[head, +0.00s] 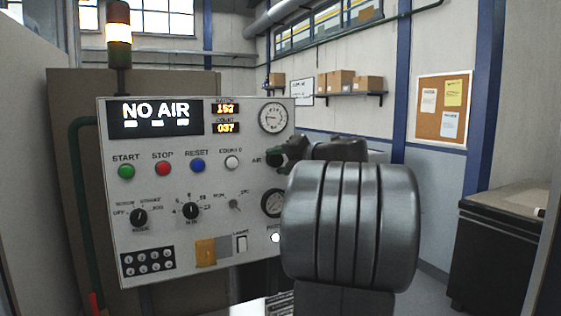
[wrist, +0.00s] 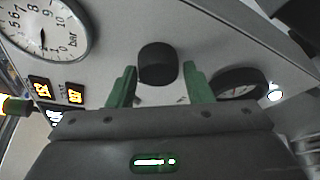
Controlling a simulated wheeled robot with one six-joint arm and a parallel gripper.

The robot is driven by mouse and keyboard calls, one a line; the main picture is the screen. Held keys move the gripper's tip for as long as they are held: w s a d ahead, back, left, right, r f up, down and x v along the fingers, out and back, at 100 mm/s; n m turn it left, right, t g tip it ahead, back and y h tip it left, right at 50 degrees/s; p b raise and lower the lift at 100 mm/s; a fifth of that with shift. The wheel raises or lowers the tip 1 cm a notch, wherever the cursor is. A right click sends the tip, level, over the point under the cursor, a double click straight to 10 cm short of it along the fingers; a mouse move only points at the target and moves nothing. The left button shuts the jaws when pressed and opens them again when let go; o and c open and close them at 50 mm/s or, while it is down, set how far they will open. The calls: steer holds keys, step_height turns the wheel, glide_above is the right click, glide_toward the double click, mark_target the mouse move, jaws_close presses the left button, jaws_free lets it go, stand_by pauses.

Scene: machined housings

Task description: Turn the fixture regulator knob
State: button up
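A black round knob (wrist: 158,64) stands out from the light panel in the wrist view, between two gauges. I take it to be the regulator knob. My gripper (wrist: 159,72) is open, with one green finger on each side of the knob. A narrow gap shows between the knob and each fingertip; how deep the fingers reach is hard to tell. In the head view my gripper (head: 284,154) is at the panel's right part, beside the label "AIR". There my arm and gripper hide most of the knob and the rest of the label.
The control panel (head: 215,180) shows "NO AIR" on its display (head: 155,116). A gauge (head: 272,118) sits above the gripper and another gauge (head: 272,203) below it. Buttons and selector knobs fill the panel's left. A dark cabinet (head: 500,250) stands at the right.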

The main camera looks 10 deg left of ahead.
steer(key=shift+o, duration=1.1)
steer(key=b+v, duration=0.1)
steer(key=v, duration=1.3)
steer(key=shift+b, duration=0.4)
steer(key=shift+a, duration=0.15)
steer(key=p+x, duration=0.1)
steer(key=x, duration=1.2)
steer(key=shift+w+a+p, duration=0.25)
steer(key=shift+w+p, duration=0.1)
steer(key=shift+p, duration=0.05)
